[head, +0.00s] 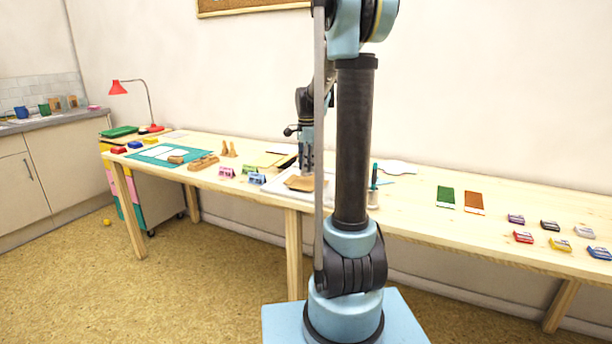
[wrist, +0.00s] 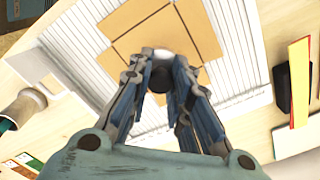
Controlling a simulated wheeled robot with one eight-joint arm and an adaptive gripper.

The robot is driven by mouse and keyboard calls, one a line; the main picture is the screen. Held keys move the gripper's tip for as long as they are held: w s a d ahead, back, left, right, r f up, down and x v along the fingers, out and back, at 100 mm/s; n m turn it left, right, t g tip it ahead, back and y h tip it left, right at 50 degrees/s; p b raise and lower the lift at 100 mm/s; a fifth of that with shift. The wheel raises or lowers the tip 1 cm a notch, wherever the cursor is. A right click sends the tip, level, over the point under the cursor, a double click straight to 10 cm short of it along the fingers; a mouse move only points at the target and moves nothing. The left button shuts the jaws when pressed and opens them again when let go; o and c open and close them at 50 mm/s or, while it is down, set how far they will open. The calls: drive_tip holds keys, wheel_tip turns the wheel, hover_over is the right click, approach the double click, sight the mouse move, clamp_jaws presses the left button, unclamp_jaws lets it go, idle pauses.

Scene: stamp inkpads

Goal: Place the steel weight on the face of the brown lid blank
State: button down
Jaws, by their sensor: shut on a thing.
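The brown lid blank (wrist: 200,30) is a flat, creased cardboard piece lying on a white ribbed board (wrist: 240,40). In the head view the blank (head: 296,184) lies on the table beneath my gripper (head: 306,168). The weight is over the middle of the blank, which the fingers partly cover. I cannot tell whether the weight touches the blank. In the head view the weight is too small to make out.
A small pot (head: 373,199) stands right of the board, partly behind my arm. Pink (head: 227,172) and blue (head: 257,179) blocks sit to the left. Green (head: 446,196) and brown (head: 474,202) cards lie at right, with several small inkpads beyond.

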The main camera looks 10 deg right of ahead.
drive_tip(key=shift+f, duration=1.85)
drive_tip(key=c, duration=1.5)
unclamp_jaws()
drive_tip(key=shift+o, duration=0.2)
